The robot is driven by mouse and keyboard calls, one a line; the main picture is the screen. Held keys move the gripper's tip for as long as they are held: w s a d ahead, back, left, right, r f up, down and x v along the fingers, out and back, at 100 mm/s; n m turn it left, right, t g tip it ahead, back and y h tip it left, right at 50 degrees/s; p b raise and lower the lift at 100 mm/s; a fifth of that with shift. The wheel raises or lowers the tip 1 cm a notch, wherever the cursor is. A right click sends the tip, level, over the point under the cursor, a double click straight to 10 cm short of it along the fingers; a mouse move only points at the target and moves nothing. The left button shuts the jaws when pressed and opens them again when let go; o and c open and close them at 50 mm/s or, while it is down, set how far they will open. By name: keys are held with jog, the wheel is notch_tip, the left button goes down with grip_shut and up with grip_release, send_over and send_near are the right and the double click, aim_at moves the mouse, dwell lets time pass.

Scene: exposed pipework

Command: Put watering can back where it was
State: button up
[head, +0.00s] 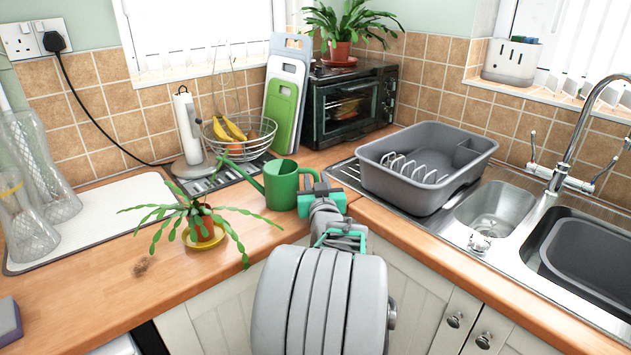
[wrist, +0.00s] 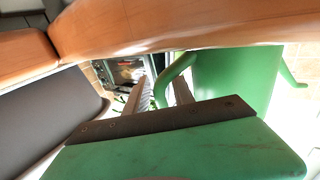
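The green watering can (head: 282,187) appears to stand upright on the wooden worktop, its spout pointing left towards a potted plant. My gripper (head: 311,185) is at its right side, by the handle. In the wrist view, which is upside down, the can's body (wrist: 232,78) is at the upper right. Its curved handle (wrist: 174,70) lies between the two fingers of my gripper (wrist: 160,90), with gaps beside it. The fingers are apart and not closed on the handle.
The trailing plant in a yellow saucer (head: 205,244) stands close to the spout. A wire fruit bowl (head: 240,145) and toaster oven (head: 350,105) are behind. A grey dish rack (head: 427,190) is at right. The front left worktop (head: 90,295) is mostly clear.

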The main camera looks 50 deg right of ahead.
jog(key=shift+o, duration=0.3)
jog(key=shift+r, duration=0.2)
jog(key=v, duration=1.2)
